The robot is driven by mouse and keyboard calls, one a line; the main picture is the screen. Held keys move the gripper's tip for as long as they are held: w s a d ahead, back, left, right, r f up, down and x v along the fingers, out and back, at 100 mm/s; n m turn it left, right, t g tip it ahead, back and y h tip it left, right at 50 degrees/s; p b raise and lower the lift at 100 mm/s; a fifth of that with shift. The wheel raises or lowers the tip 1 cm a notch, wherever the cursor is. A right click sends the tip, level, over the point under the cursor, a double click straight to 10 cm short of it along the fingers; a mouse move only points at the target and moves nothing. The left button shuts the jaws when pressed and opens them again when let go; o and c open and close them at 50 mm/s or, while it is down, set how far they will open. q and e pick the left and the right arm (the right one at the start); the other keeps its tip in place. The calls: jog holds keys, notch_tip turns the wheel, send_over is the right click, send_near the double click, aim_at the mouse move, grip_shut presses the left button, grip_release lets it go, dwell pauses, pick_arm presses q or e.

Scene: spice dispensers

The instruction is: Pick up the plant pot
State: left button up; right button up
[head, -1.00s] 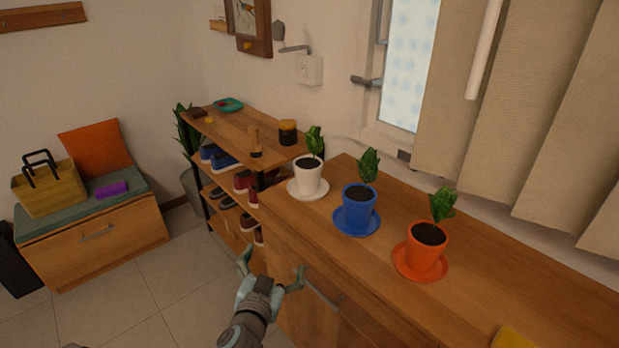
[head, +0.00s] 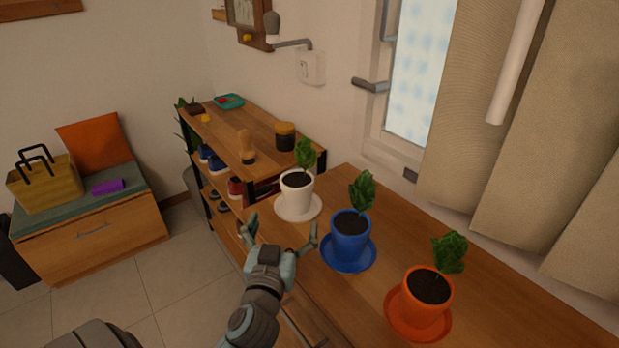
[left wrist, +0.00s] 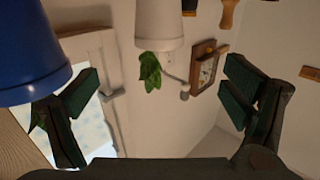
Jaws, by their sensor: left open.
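Three plant pots with green plants stand on saucers on the wooden cabinet in the head view: a white pot (head: 296,188), a blue pot (head: 350,238) and an orange pot (head: 420,298). My left gripper (head: 281,232) is open and empty at the cabinet's near edge, just in front of the white pot and left of the blue pot. The left wrist view is upside down. There the white pot (left wrist: 160,22) shows between the open fingers (left wrist: 155,100), apart from them, and the blue pot (left wrist: 30,50) is close by the left finger. My right gripper is not seen.
The wooden cabinet top (head: 480,285) is clear right of the orange pot. A shoe shelf (head: 225,135) with a brush (head: 246,148) and a jar (head: 285,136) stands behind. A bench (head: 90,245) with a bag and cushion is at left. Curtains hang at right.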

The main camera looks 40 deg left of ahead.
aim_at(294, 190)
pick_arm(q)
jog(key=x, duration=0.4)
jog(key=r+x, duration=0.1)
jog(key=x, duration=0.1)
jog(key=shift+w+a, duration=0.1)
jog(key=shift+a, duration=0.45)
jog(key=x, duration=0.4)
jog(key=b+x, duration=0.1)
jog(key=x, duration=0.2)
jog(key=shift+w+d, duration=0.2)
jog(key=shift+d, duration=0.2)
jog(key=c, duration=1.8)
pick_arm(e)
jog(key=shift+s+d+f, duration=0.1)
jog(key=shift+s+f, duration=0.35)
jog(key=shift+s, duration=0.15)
